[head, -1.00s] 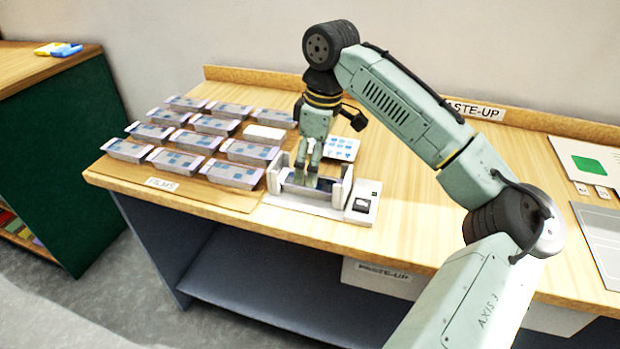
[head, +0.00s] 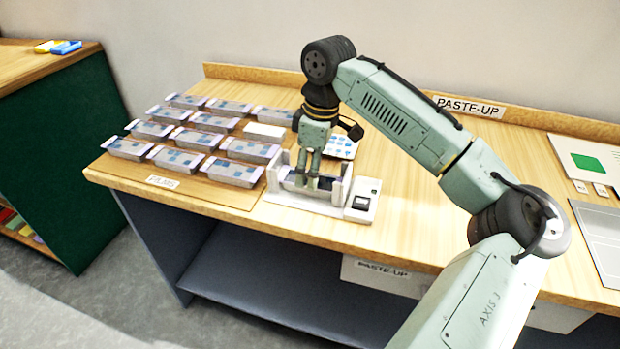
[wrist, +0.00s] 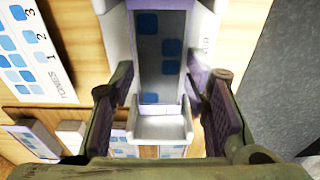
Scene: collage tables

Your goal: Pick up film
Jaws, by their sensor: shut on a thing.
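The film, a dark grey strip with blue squares (wrist: 148,75), lies in a white cradle-like device (head: 362,203) near the table's front edge. Part of the film also shows in the head view (head: 326,184). My gripper (head: 306,183) points down into the device between its upright end walls. In the wrist view its two dark fingers (wrist: 160,100) stand on either side of the film and a pale tray-like end piece (wrist: 160,127). The gripper is shut on the film. The exact finger contact is hard to see.
Rows of similar film packs (head: 230,173) fill the board labelled FILMS on the left, with a plain white block (head: 264,131) among them. A card with blue squares (head: 343,147) lies behind the device. The table to the right of the device is mostly clear.

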